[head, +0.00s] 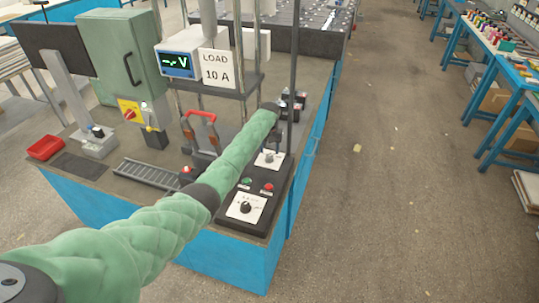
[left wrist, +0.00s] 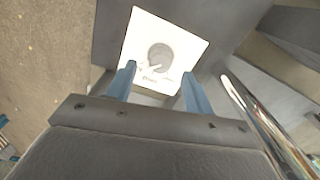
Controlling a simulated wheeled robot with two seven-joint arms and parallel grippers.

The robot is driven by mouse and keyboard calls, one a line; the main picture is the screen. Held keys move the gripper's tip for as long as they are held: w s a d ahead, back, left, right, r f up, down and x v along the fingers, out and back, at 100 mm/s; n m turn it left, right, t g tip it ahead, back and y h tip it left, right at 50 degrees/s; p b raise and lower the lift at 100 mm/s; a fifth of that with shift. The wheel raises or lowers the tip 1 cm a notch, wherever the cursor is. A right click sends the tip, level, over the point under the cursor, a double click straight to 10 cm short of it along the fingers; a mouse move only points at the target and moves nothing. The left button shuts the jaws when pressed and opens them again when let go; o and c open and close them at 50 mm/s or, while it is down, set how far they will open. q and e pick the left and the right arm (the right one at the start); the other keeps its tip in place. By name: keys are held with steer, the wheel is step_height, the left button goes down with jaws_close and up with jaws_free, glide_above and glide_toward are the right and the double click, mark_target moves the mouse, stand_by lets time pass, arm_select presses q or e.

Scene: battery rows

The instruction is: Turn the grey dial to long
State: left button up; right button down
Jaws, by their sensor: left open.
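The grey dial (head: 268,158) sits on a white square plate (head: 276,164) at the far end of a dark panel on the bench. In the left wrist view the grey dial (left wrist: 160,57) is a round knob with small marks on the plate around it, too blurred to read. My left gripper (left wrist: 158,72) is open, its two blue fingers apart and pointing toward the dial, with nothing between them that I can see held. Whether the fingers touch the dial cannot be told. In the head view my green left arm reaches over the bench beside the panel. My right gripper is not in view.
A black dial (head: 245,207) on a white plate, a green button (head: 246,182) and a red button (head: 267,187) share the panel. A thin upright pole (head: 294,60) stands close by; a shiny rod (left wrist: 265,125) passes right of my fingers. A load sign (head: 216,69) stands behind.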

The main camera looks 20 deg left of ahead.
mark_target(269, 156)
arm_select(q)
step_height(269, 156, up, 4)
steer(key=shift+f+b, duration=0.25)
steer(key=shift+b, duration=0.25)
steer(key=shift+r, duration=0.55)
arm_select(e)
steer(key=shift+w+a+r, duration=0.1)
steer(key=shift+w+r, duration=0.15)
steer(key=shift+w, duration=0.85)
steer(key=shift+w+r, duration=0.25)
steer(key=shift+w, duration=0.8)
